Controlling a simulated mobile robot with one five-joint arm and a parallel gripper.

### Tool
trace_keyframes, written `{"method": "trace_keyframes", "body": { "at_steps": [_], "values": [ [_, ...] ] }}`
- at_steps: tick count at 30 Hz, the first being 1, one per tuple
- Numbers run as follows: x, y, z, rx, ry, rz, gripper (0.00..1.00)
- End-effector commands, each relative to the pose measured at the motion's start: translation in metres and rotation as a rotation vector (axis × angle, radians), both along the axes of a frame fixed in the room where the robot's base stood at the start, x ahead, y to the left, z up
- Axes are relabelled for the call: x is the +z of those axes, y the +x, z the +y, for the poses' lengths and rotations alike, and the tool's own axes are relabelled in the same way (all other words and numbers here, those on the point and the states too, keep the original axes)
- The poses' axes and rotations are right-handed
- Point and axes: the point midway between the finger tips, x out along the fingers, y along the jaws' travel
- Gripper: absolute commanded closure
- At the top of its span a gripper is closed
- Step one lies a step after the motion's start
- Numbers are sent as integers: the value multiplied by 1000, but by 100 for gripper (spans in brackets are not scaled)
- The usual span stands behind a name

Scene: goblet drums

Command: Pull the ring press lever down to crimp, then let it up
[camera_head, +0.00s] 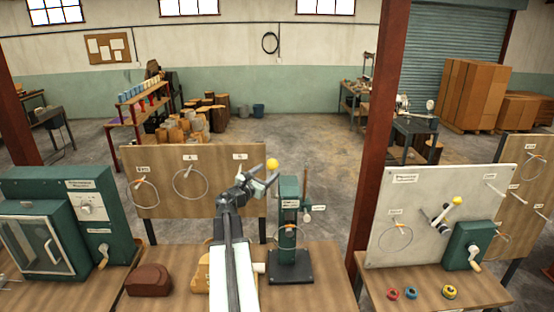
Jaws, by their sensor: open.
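The ring press is a green column (289,212) on a dark base plate (291,268), standing on the workbench in the middle of the view. A yellow ball knob (272,164), which looks like the end of its lever, sits high at the column's upper left. My gripper (262,173) is open beside and just below the knob, with its fingers pointing up and to the right. I cannot tell whether the fingers touch the lever. Most of the lever's shaft is hidden or too small to make out. A thin ring (288,236) shows low on the column.
A pegboard (160,204) with hoops stands behind my arm. A green cabinet (100,215) is at left, and a brown block (149,280) lies on the bench. At right, past a red post (377,140), a pale panel (418,235) carries another yellow-knobbed lever (445,211).

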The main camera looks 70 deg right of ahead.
Motion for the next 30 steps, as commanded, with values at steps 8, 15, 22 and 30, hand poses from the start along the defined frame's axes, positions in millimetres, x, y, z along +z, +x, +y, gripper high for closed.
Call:
{"method": "trace_keyframes", "body": {
  "at_steps": [8,15,22,30],
  "values": [
    [-2,-5,-32,-3,1,-4,44],
    [-2,-13,-72,-3,1,-6,44],
    [-2,-15,-76,-2,1,-6,44],
    [-2,-15,-76,-3,1,-6,100]
  ]
}}
